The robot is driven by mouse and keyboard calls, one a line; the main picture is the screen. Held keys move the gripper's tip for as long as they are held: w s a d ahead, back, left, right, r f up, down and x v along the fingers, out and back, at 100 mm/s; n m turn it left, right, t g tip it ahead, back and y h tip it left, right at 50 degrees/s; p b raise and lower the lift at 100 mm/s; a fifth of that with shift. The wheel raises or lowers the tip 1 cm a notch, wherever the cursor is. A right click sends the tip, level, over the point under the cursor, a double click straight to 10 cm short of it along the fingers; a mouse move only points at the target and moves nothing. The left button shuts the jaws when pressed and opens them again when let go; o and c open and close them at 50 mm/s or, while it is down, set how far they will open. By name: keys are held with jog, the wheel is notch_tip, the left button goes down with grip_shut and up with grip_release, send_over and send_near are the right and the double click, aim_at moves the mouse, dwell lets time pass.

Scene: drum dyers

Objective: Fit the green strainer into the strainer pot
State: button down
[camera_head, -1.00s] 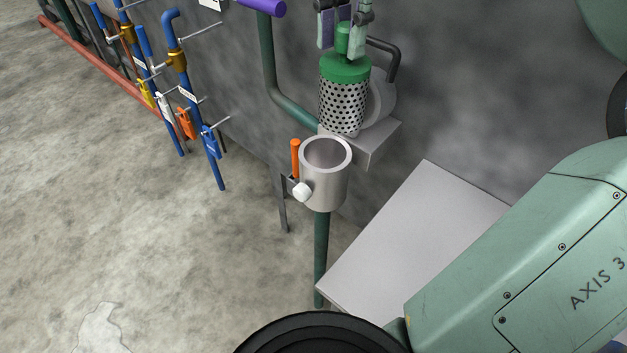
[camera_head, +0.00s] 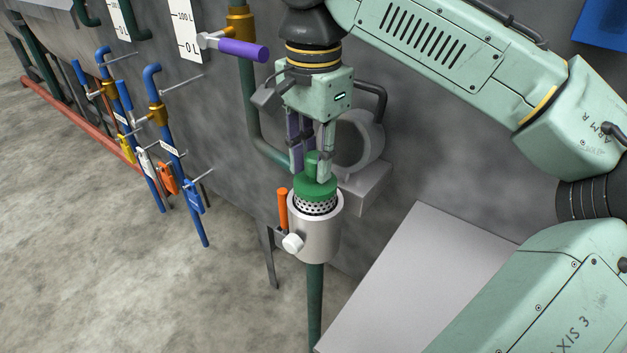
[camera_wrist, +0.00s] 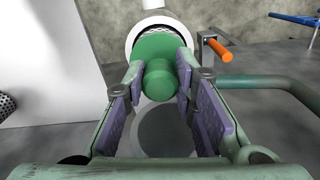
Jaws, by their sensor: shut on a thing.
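The green strainer (camera_head: 316,190) has a green cap with a knob on top and a perforated metal basket below. My gripper (camera_head: 311,168) is shut on the knob and holds the strainer upright. Most of the basket is down inside the strainer pot (camera_head: 318,240), a grey metal cylinder with an open top. A short band of perforations still shows between the cap and the pot's rim. In the wrist view the green cap (camera_wrist: 153,47) lies between the purple pads of my gripper (camera_wrist: 160,80), with the pot's pale rim (camera_wrist: 140,28) around it.
An orange handle (camera_head: 282,208) and a white knob (camera_head: 292,243) are on the pot's left side. A grey round housing (camera_head: 358,145) on a ledge stands behind. A purple-handled valve (camera_head: 242,50) is at upper left. A pale slanted panel (camera_head: 420,270) lies to the right.

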aim_at(313, 181)
jog(key=shift+f, duration=2.05)
jog(key=c, duration=1.3)
grip_release()
jog(key=shift+f, duration=0.15)
notch_tip(313, 181, up, 12)
jog(key=shift+r, duration=0.2)
